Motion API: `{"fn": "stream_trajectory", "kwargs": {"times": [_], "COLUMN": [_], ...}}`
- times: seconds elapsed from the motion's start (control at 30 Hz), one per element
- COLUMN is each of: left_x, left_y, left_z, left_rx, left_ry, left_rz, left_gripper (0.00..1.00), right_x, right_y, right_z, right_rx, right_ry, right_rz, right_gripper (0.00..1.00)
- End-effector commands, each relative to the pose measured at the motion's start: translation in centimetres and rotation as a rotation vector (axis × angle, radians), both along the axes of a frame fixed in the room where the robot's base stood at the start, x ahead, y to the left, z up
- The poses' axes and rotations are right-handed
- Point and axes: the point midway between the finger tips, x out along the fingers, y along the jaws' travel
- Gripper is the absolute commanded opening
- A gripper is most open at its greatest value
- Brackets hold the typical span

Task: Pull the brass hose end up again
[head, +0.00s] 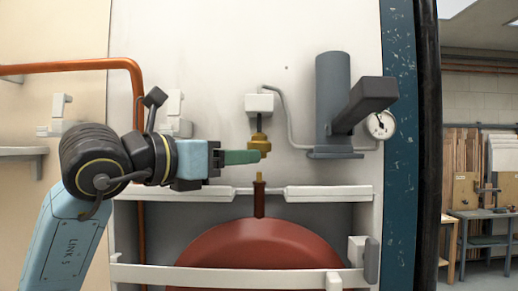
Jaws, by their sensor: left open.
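The brass hose end (259,143) hangs below a white wall block (260,104) on a short dark hose. Beneath it, apart by a small gap, a thin brass tip (259,177) stands on the brown stem (259,199) of a red round vessel (258,256). My left gripper (250,156) reaches in from the left with its green fingers level, their tips at the lower left of the brass hose end. It is open. Whether the fingers touch the brass cannot be told. My right gripper is not in view.
A grey cylinder with a thick side arm (361,104) and a round gauge (381,124) are on the wall at right. A white rail (328,193) runs below the gripper. An orange pipe (75,66) bends down at left. A blue post (399,145) edges the booth.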

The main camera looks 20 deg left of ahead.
Motion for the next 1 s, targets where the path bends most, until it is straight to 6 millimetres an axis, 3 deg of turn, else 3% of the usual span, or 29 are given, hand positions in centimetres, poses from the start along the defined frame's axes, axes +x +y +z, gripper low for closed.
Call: {"fn": "stream_trajectory", "kwargs": {"times": [0.1,0.3,0.73,1.0], "left_x": [2.2,4.8,5.7,5.7], "left_y": [-1.3,-2.7,-3.2,-3.2], "left_z": [0.2,0.1,0.0,0.0], "left_rx": [-0.002,0.0,0.001,0.0], "left_ry": [0.003,0.001,0.0,-0.001], "left_rz": [-0.003,-0.002,-0.001,-0.001], "left_gripper": [0.58,0.58,0.58,0.25], "right_x": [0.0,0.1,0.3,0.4], "right_y": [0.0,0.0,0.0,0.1], "right_z": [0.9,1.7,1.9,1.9], "right_rx": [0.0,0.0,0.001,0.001], "right_ry": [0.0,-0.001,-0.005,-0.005], "right_rz": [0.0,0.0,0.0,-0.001], "right_gripper": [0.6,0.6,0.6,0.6]}}
